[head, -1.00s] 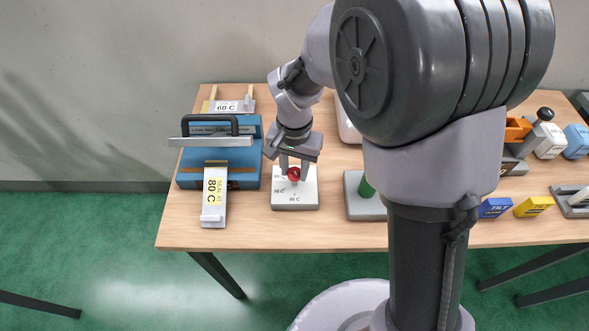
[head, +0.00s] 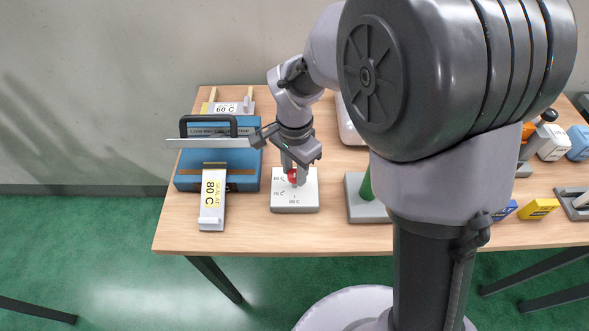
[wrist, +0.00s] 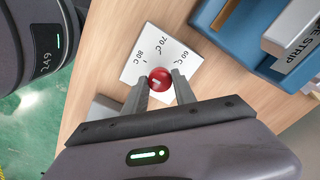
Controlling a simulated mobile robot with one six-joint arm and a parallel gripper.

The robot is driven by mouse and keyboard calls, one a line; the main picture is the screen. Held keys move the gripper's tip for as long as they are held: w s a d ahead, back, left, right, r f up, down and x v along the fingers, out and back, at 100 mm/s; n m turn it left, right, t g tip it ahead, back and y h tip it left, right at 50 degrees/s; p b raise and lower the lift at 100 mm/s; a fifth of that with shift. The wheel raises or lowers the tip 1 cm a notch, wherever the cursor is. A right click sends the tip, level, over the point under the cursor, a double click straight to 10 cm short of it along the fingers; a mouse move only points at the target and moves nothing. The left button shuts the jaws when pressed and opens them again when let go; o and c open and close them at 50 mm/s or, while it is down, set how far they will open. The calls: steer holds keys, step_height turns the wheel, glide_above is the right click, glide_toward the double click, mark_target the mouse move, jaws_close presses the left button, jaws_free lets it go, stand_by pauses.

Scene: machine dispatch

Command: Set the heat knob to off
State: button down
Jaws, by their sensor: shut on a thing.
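The heat knob is a red round knob (head: 293,177) on a white square dial plate (head: 296,203). The plate carries temperature marks; 60 C, 70 C and 80 C are legible in the wrist view, where the red knob (wrist: 160,79) and plate (wrist: 146,62) also show. My gripper (head: 295,172) points down at the knob, its fingers on either side of it. In the wrist view my gripper (wrist: 161,88) is shut on the knob. A short pale mark shows on the knob; I cannot tell which setting it points to. The off mark is not visible.
A blue sealing machine (head: 218,165) with a raised dark handle stands left of the dial. A strip labelled 80 C (head: 212,199) lies in front of it. A grey block with a green post (head: 366,191) stands to the right. Bare tabletop separates them.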

mark_target(295, 174)
steer(key=c, duration=1)
jaws_free()
step_height(295, 174, up, 18)
steer(key=p, duration=0.6)
steer(key=shift+f, duration=0.25)
